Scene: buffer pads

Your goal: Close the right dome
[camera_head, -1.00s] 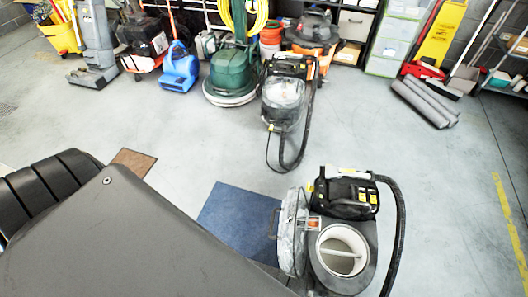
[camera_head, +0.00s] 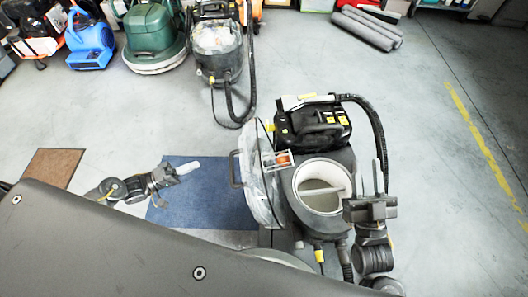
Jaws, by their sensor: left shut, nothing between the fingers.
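The right dome (camera_head: 256,196) is a clear, round lid with a dark handle (camera_head: 234,168) on its left side. It stands open, tilted up on the left side of the near vacuum machine (camera_head: 322,237). The machine's round white-rimmed opening (camera_head: 320,209) is uncovered. My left gripper (camera_head: 188,168) is shut and empty over the blue mat, left of the dome and apart from it. My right gripper (camera_head: 378,174) is at the machine's right side, beside its black hose; the hose lies behind the fingers, and I cannot tell their gap.
A blue mat (camera_head: 190,210) lies left of the machine, and a brown mat (camera_head: 53,167) lies further left. A similar vacuum (camera_head: 216,60) stands behind. A green floor machine (camera_head: 154,38), a blue blower (camera_head: 91,45) and grey rolls (camera_head: 367,29) line the back. Floor at right is clear.

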